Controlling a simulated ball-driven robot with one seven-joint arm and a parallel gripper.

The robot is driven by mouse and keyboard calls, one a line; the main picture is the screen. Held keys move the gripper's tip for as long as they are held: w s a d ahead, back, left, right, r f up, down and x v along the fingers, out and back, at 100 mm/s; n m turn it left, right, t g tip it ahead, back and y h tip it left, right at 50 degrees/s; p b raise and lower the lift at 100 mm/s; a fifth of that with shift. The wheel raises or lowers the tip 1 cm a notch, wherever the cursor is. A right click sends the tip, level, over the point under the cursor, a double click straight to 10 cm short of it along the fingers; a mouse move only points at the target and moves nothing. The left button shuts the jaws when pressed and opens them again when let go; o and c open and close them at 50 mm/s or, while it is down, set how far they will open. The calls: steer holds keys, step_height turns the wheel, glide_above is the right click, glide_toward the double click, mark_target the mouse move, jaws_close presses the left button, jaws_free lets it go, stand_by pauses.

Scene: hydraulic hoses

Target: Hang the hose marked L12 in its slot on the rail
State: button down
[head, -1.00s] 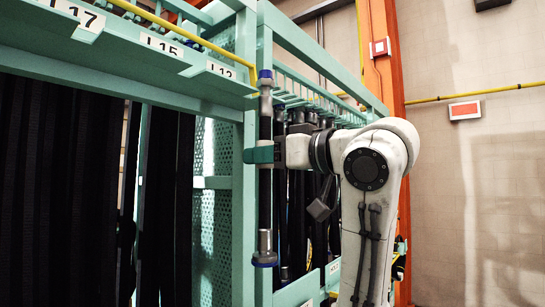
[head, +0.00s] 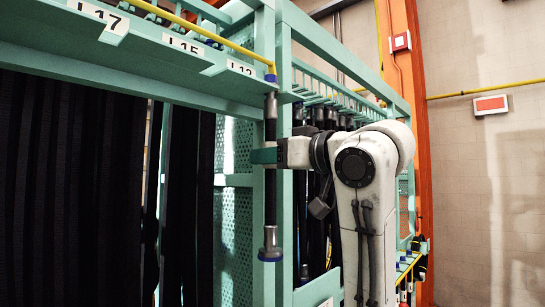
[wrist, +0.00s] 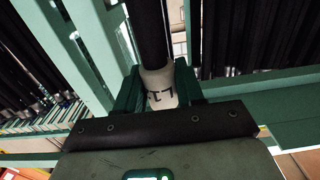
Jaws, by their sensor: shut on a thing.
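My gripper (head: 264,156) is shut on a short black hose (head: 271,200) with grey end fittings and blue caps. The hose hangs upright, gripped near its middle, with its top end by the right end of the green rail (head: 175,58). In the wrist view a white band (wrist: 159,88) on the hose sits between the green fingers (wrist: 158,95); its print starts with "L1" and the rest is hidden. The plate L12 (head: 240,68) is on the rail just left of the hose's top. I cannot tell whether the top touches the rail; the slot itself is not clear.
Plates L15 (head: 185,45) and L17 (head: 98,16) are farther left, with black hoses (head: 70,170) hanging below. A yellow bar (head: 205,37) runs above the rail. A green frame post (head: 285,150) stands close behind the hose. More hoses hang behind my arm.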

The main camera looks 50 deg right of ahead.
stand_by(0.4)
steer(key=c, duration=0.6)
jaws_free()
steer(key=s+b, duration=0.3)
steer(key=s, duration=0.7)
steer(key=shift+s+d+b, duration=0.1)
steer(key=shift+s+b, duration=0.25)
steer(key=shift+s, duration=0.05)
steer(key=shift+f, duration=0.1)
